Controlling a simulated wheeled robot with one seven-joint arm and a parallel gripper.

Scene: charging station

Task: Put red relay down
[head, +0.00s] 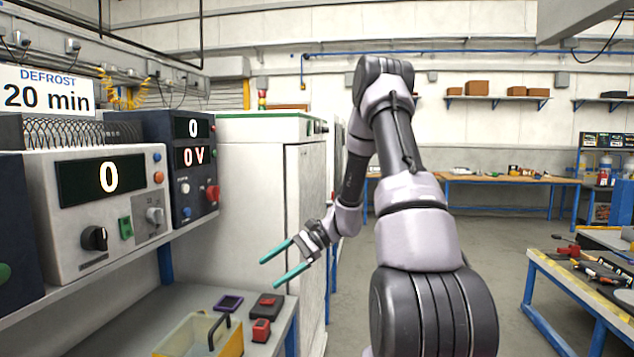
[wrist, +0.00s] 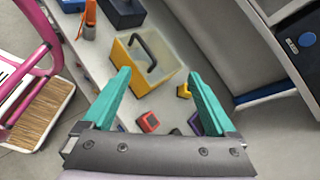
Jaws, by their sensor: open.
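A small red relay (head: 261,330) stands on the grey bench shelf at its right end, in front of a dark block with a red top (head: 267,303). In the wrist view a red block (wrist: 148,121), seemingly this relay, lies on the pale surface between my fingers. My gripper (head: 269,274) has two teal fingers spread wide apart, with nothing between them. It hangs above the right end of the shelf, clear of the relay. In the wrist view its fingers (wrist: 159,75) reach toward the shelf, and the gripper's bar hides the lowest part of the surface.
A yellow-walled box with a dark handle (head: 188,338) stands left of the relay. A purple-framed piece (head: 229,303) lies behind it. Instrument panels (head: 95,205) stand on the upper shelf. A tall white cabinet (head: 307,200) closes off the back. A tool table (head: 590,290) is at right.

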